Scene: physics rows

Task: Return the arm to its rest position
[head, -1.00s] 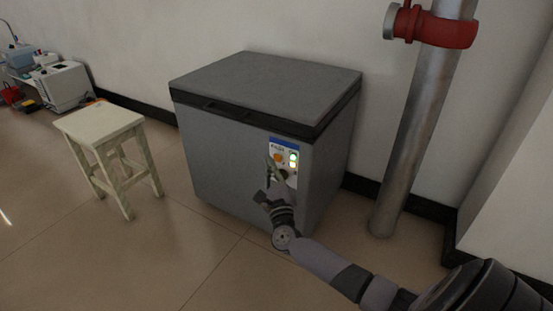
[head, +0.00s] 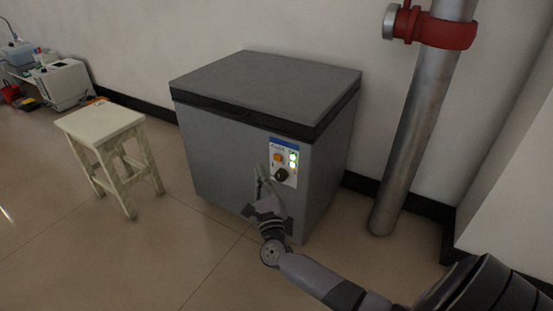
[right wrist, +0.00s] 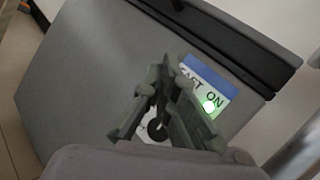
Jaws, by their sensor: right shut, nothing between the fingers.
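My right arm (head: 320,279) reaches in from the lower right of the head view. My right gripper (head: 260,172) is shut and empty, in front of the grey chest freezer (head: 225,157), just left of its control panel (head: 284,163). The panel has a lit orange part, lit green lights and a black knob (head: 282,174). In the right wrist view the gripper (right wrist: 163,80) covers part of the panel, and a green light (right wrist: 208,106) glows beside the word ON. The freezer lid (head: 265,85) is closed. My left gripper is not in view.
A cream wooden stool (head: 103,128) stands left of the freezer. A metal pipe (head: 418,120) with a red fitting (head: 446,30) rises at the right, near the wall. A low table with equipment (head: 65,84) is at the far left. The floor between stool and freezer is clear.

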